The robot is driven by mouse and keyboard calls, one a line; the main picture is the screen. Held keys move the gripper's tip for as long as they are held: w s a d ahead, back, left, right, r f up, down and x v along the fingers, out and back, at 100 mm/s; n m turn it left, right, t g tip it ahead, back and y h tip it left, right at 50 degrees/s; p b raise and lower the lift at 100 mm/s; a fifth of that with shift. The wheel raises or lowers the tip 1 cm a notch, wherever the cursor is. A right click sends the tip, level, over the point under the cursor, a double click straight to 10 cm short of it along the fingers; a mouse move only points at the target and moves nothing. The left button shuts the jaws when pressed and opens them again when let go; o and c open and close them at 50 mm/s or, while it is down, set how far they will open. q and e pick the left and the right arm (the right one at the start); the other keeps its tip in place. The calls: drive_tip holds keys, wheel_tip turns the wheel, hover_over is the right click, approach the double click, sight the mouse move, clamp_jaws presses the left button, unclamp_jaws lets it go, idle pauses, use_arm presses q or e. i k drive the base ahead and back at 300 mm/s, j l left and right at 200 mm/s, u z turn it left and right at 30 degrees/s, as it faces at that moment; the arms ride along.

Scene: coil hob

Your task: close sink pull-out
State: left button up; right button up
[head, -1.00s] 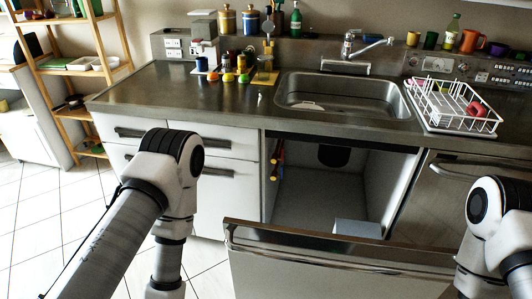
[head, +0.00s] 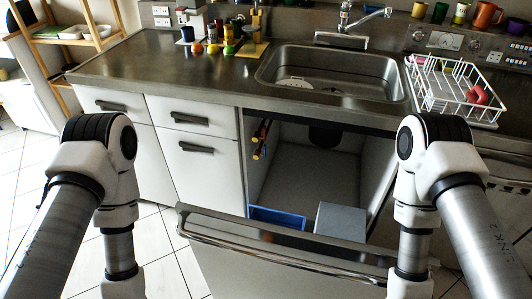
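The sink pull-out (head: 285,262) stands open below the counter, its white front pulled out toward me with a long metal handle (head: 270,248) along its top. Behind the front, the dark-edged cabinet opening (head: 310,170) shows under the sink (head: 330,75). A blue bin (head: 277,218) and a grey box (head: 340,220) are just behind the front. My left arm comes down at the left of the front and my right arm at its right end. Both grippers are below the picture edge, so their fingers are not visible.
White drawers (head: 195,148) are left of the opening. A white dish rack (head: 455,90) with a red mug (head: 478,95) stands on the counter at right. A wooden shelf (head: 85,35) is at the far left. Tiled floor (head: 25,160) is clear at left.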

sight(237, 257)
drive_tip(key=k+l, duration=0.3)
drive_tip(key=k+l+u, duration=0.1)
drive_tip(key=k+l, duration=0.15)
drive_tip(key=k, duration=0.3)
